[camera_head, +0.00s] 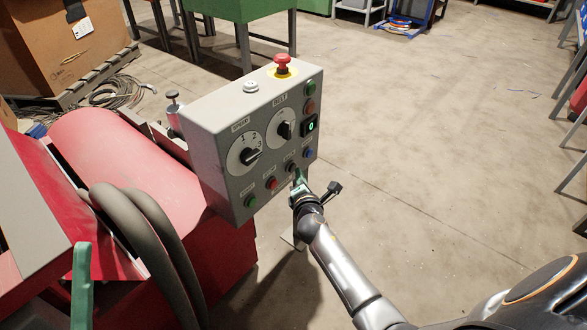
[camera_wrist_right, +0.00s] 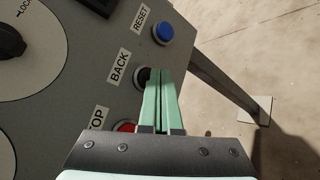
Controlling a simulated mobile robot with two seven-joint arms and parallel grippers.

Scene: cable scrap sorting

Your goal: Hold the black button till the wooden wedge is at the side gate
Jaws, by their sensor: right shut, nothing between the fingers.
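The grey control box (camera_head: 222,158) carries the black button (camera_wrist_right: 141,75), labelled BACK, on its lower front row. My right gripper (camera_wrist_right: 161,73) is shut and empty. Its fingertips are at the black button and cover part of it in the right wrist view. I cannot tell whether the button is pressed in. In the head view the right gripper (camera_head: 298,176) is at the box's lower right. A green upright piece at the lower left looks like a finger of my left gripper (camera_head: 82,280). No wooden wedge or side gate can be made out.
A blue RESET button (camera_wrist_right: 162,33) and a red button (camera_wrist_right: 127,127) flank the black one. A red emergency knob (camera_head: 282,64) tops the box. Red machinery (camera_head: 120,165) with thick hoses (camera_head: 150,235) stands left. Open floor (camera_head: 430,140) lies right.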

